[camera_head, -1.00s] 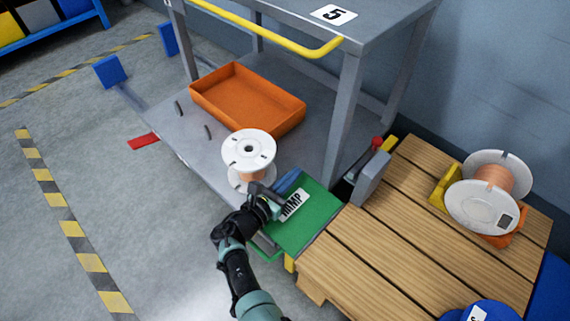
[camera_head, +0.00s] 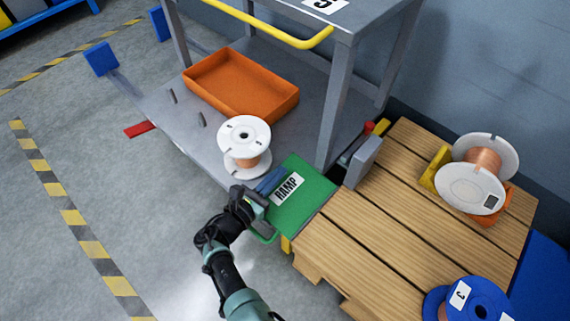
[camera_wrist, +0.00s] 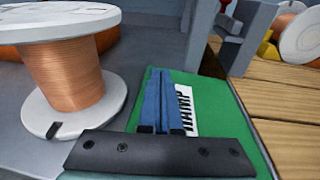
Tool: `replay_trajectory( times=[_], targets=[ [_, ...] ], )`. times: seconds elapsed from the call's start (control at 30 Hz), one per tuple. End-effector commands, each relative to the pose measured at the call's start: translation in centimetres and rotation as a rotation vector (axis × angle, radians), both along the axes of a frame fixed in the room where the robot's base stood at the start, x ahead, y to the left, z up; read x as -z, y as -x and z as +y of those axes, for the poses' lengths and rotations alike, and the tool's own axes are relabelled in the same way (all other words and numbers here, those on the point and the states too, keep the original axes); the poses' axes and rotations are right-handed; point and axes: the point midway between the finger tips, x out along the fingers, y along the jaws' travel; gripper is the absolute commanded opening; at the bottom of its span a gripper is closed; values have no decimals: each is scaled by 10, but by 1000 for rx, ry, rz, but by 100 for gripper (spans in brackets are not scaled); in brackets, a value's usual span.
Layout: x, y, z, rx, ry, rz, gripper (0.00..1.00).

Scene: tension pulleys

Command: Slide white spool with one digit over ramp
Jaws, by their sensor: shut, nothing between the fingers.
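A white spool (camera_head: 244,133) wound with copper wire stands upright on the cart's grey lower shelf. In the wrist view the same spool (camera_wrist: 66,78) is at the left, beside my fingers with a gap between. My gripper (camera_head: 271,181) is shut and empty, its blue fingers together over the left part of the green ramp (camera_head: 304,206). In the wrist view the closed fingers (camera_wrist: 157,76) point away over the ramp (camera_wrist: 215,88), left of its RAMP label. The ramp joins the shelf to the wooden pallet. A second white spool (camera_head: 470,190) lies on its side on the pallet.
An orange tray (camera_head: 240,108) sits on the shelf behind the spool. A grey block with a red knob (camera_head: 362,160) stands at the pallet's left edge by the ramp. A blue spool (camera_head: 478,302) is at the pallet's near side. The pallet's middle (camera_head: 395,225) is clear.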

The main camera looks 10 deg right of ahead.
Motion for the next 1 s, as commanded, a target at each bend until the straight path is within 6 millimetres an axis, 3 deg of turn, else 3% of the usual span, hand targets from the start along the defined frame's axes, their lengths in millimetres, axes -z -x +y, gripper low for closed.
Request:
replay_trajectory(
  times=[0.6,1.0],
  targets=[
    [1,41,51,-10,-1,8,0],
    [-2,45,56,-3,-1,0,0]
  ],
)
